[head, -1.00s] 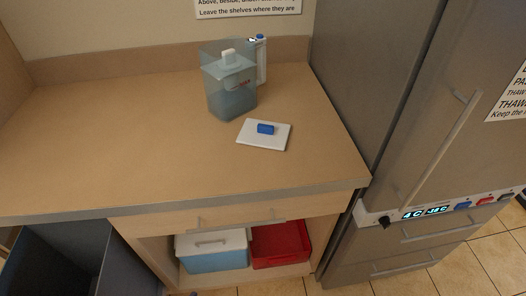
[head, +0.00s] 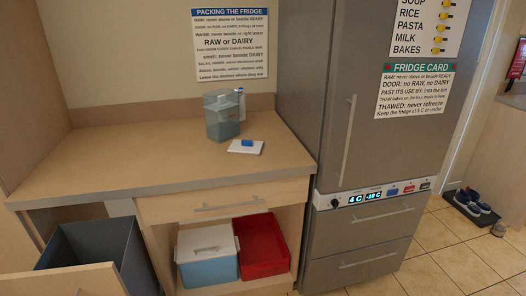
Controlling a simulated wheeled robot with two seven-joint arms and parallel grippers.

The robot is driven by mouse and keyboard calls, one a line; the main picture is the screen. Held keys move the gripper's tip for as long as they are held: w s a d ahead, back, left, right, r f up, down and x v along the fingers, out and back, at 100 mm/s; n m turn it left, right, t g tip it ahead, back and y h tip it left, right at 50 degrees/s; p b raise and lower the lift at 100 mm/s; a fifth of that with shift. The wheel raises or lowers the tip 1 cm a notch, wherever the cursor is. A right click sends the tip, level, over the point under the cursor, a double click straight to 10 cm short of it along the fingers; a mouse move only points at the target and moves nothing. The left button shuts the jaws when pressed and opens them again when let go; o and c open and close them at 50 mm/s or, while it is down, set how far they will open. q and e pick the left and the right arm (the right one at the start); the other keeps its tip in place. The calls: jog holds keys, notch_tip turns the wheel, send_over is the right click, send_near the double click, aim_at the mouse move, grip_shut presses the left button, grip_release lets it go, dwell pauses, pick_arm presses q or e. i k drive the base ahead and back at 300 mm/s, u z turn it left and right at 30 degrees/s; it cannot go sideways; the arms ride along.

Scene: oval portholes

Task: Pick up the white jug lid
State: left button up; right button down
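A flat white square lid (head: 244,151) with a blue knob lies on the wooden counter (head: 150,160), in front of and to the right of the jug. I take it for the white jug lid. A see-through blue-grey jug (head: 222,122) stands upright behind it, with something pale at its top. Neither of my grippers is in view.
A steel fridge (head: 340,130) stands right of the counter. Below are a blue box with a white lid (head: 207,262), a red tub (head: 262,250) and an open drawer with a dark bin (head: 95,245). The counter's left side is clear.

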aim_at(248, 147)
jog(key=z, duration=1.5)
jog(key=i, duration=1.45)
jog(key=u, duration=1.95)
